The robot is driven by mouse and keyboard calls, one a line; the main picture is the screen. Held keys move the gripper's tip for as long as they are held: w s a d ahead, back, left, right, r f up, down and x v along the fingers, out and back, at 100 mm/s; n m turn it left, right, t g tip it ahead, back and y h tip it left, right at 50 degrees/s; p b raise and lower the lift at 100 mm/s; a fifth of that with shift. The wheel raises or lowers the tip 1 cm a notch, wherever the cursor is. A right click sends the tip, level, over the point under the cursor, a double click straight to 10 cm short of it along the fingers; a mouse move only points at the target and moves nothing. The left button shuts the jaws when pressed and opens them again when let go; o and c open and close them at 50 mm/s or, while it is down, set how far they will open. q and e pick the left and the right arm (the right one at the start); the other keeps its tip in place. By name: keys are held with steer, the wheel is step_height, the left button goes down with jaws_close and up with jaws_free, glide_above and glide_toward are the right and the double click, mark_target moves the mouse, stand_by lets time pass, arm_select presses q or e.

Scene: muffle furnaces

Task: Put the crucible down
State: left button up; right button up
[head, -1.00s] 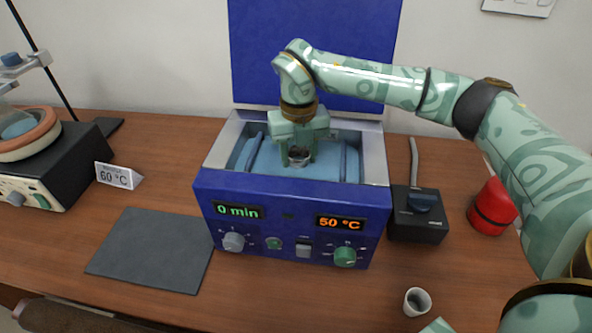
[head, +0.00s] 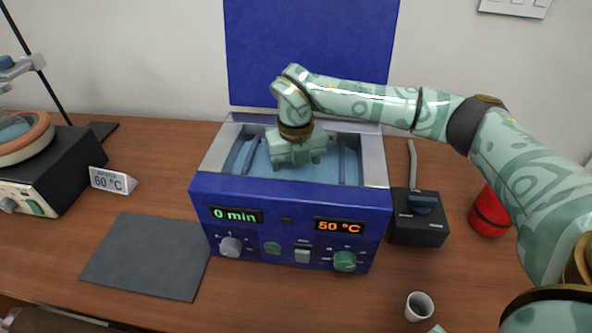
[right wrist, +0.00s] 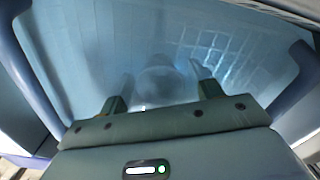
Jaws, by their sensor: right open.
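The crucible (right wrist: 159,82) shows as a blurred, dim round shape inside the furnace chamber in the right wrist view. It sits between the two spread fingers of my right gripper (right wrist: 162,88). In the head view my right gripper (head: 296,166) reaches down into the open top of the blue furnace (head: 290,220), and the crucible is hidden there. Contact between the crucible and the chamber floor is hard to make out. My left gripper is not in view.
The furnace lid (head: 312,50) stands upright behind the chamber. The chamber walls are close around my gripper. A small white cup (head: 419,306) stands on the table at front right. A black switch box (head: 418,220) and a red object (head: 489,213) are right, a grey mat (head: 147,256) left.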

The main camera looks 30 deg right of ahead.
step_height(320, 180, up, 12)
steer(key=p, duration=0.3)
steer(key=shift+r+p, duration=0.15)
steer(key=shift+p, duration=0.15)
stand_by(1.0)
